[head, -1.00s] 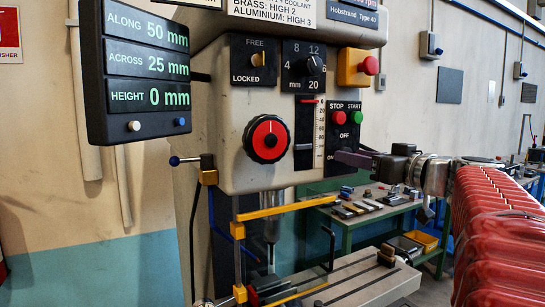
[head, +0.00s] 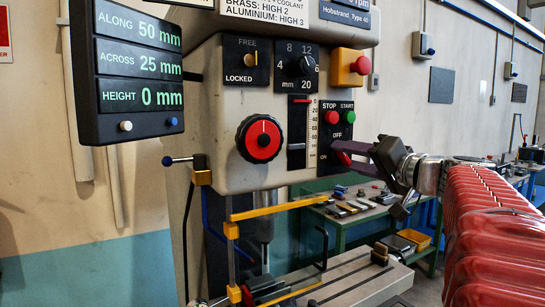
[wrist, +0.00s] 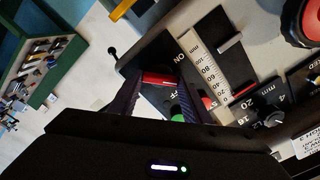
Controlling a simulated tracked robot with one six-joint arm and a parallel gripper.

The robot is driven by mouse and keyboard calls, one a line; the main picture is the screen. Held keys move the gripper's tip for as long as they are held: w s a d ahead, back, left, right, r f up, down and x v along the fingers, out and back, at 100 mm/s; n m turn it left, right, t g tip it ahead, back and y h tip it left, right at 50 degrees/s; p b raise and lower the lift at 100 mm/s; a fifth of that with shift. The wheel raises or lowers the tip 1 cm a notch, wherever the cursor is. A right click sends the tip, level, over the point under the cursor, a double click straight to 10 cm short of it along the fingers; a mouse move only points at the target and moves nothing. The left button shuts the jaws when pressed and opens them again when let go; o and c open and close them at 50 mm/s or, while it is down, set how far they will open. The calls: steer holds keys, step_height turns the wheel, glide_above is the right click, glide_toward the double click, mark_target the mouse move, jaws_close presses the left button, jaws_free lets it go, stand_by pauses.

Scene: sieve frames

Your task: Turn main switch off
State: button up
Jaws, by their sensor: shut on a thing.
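The main switch has a red handle (head: 342,157) on the black panel (head: 325,135) below the stop and start buttons. OFF is marked above it and ON lower left. In the wrist view the red handle (wrist: 160,78) lies between my fingertips, with ON and part of OFF showing near it. My gripper (head: 350,154) comes in from the right, shut on the handle. Its fingers partly hide the switch, so I cannot tell its exact angle.
The red stop button (head: 332,117) and green start button (head: 347,117) sit just above the switch. A red emergency button (head: 362,65) is higher. A yellow guard bar (head: 275,210) runs below. A green bench (head: 345,220) stands behind.

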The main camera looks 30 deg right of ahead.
steer(key=shift+d+f+m, duration=0.1)
steer(key=shift+m, duration=2)
steer(key=shift+d+f+m, duration=0.1)
steer(key=shift+m, duration=2)
steer(key=o, duration=1)
steer(key=shift+o, duration=0.2)
steer(key=shift+s, duration=0.15)
steer(key=s, duration=1.3)
steer(key=shift+s+d, duration=0.15)
steer(key=shift+s, duration=0.1)
steer(key=shift+w, duration=0.1)
